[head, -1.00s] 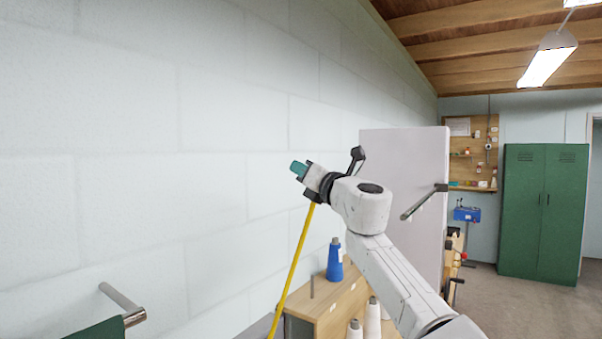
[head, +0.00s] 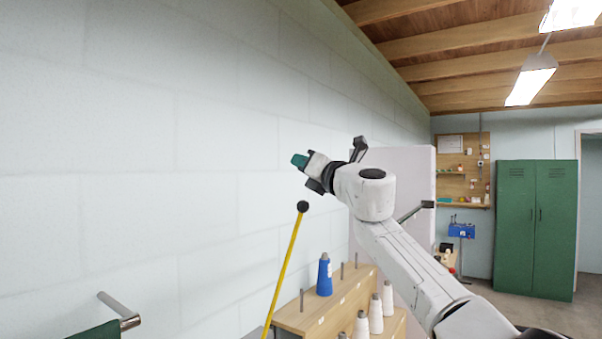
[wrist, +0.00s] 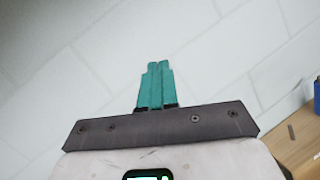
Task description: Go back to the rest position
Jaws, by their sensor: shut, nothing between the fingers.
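My gripper (head: 299,160) has teal fingers and is raised in front of the pale block wall, in the middle of the head view. In the wrist view its fingers (wrist: 155,85) lie side by side, shut, with nothing between them. My white arm reaches up to it from the lower right. A yellow rod with a black ball on top (head: 288,260) stands just below and left of the gripper, apart from it.
A wooden rack (head: 332,307) below the arm holds a blue cone (head: 325,276) and several white cones (head: 376,315). A white panel (head: 405,185) stands behind the arm. A metal bar (head: 120,310) sticks out at lower left. A green locker (head: 535,230) is at right.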

